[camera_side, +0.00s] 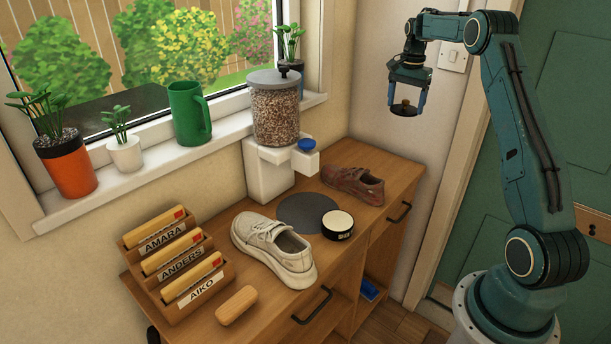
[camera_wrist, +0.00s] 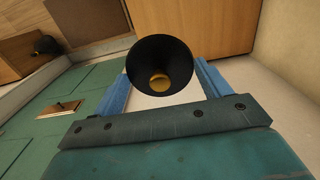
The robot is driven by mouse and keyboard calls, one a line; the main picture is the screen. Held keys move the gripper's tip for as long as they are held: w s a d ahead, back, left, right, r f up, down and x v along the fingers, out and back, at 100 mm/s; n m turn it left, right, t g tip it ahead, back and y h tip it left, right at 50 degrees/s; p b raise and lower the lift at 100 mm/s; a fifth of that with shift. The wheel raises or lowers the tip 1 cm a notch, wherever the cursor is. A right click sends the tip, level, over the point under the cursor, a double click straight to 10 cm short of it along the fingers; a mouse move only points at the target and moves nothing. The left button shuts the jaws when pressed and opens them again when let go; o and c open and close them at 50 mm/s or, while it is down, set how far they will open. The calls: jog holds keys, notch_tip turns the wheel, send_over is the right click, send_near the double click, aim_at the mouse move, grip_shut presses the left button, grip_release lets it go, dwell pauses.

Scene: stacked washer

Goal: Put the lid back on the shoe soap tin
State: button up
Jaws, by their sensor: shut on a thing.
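The shoe soap tin (camera_side: 338,224) is a low, round black tin with writing on its side and a pale cream top face. It stands upright and without a lid on the wooden cabinet top, beside a dark grey round mat. My gripper (camera_side: 406,103) is high at the upper right, well above the cabinet and apart from the tin. Its blue fingers are shut on a dark round lid (camera_side: 404,109). The tin cannot be made out in the wrist view.
A cream shoe (camera_side: 272,245) and a brown shoe (camera_side: 352,184) flank the grey mat (camera_side: 308,210). A bean-filled dispenser (camera_side: 275,112) stands behind. Air between gripper and tin is clear.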

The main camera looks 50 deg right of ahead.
jog(key=shift+r, duration=0.85)
jog(key=w+a+r+n, duration=0.2)
jog(key=w+a, duration=0.1)
jog(key=a, duration=0.4)
jog(key=n, duration=0.6)
send_over(338, 220)
notch_tip(338, 220, down, 14)
jog(key=shift+f, duration=0.85)
jog(key=shift+f, duration=0.15)
jog(key=shift+f, duration=3)
jog(key=shift+f, duration=0.15)
